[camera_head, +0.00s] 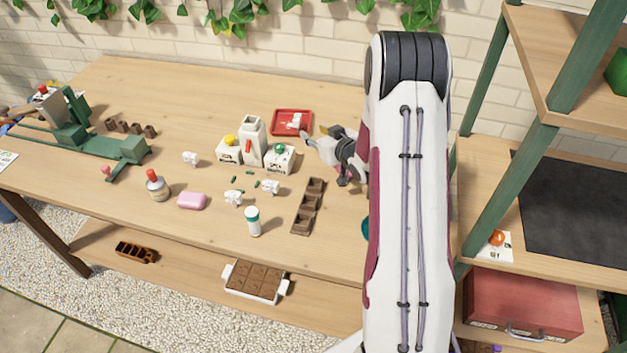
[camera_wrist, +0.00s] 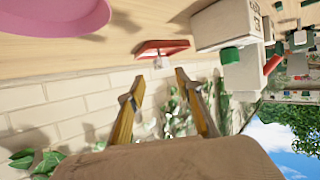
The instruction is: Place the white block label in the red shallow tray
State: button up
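The red shallow tray (camera_head: 278,131) lies toward the back of the bench in the head view. A small white block label (camera_head: 295,119) shows inside it. In the wrist view the red tray (camera_wrist: 160,47) is ahead of my fingers, with a small white piece (camera_wrist: 160,62) at its edge; whether it touches the tray there is hard to tell. Other white blocks stand on the bench: one at left (camera_head: 190,158) and two near the middle (camera_head: 233,198) (camera_head: 270,186). My gripper (camera_wrist: 159,77) is open, its fingers apart with nothing between them, just front-right of the tray.
White containers with a yellow top (camera_head: 229,152), a red mark (camera_head: 252,140) and a green ball (camera_head: 280,160) stand left of my gripper. A brown divided tray (camera_head: 308,207), pink soap (camera_head: 192,201) and bottles (camera_head: 253,222) lie nearer. A shelf stands at right.

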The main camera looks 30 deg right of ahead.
jog(key=s+a+r+g+h, duration=0.1)
jog(key=s+a+r, duration=0.25)
jog(key=r, duration=0.25)
jog(key=s+a+r+g+h, duration=0.1)
jog(key=s+a+r+g, duration=0.15)
jog(key=s+r, duration=0.35)
jog(key=s+a+r+g, duration=0.1)
jog(key=s+a+r, duration=0.25)
jog(key=r, duration=0.35)
jog(key=s+a+r+g+y, duration=0.1)
jog(key=s+a, duration=0.6)
jog(key=s, duration=0.6)
jog(key=s+a+r+g+y, duration=0.1)
jog(key=s+a+r+g, duration=0.1)
jog(key=s+a, duration=0.6)
jog(key=s, duration=0.6)
jog(key=shift+s, duration=0.3)
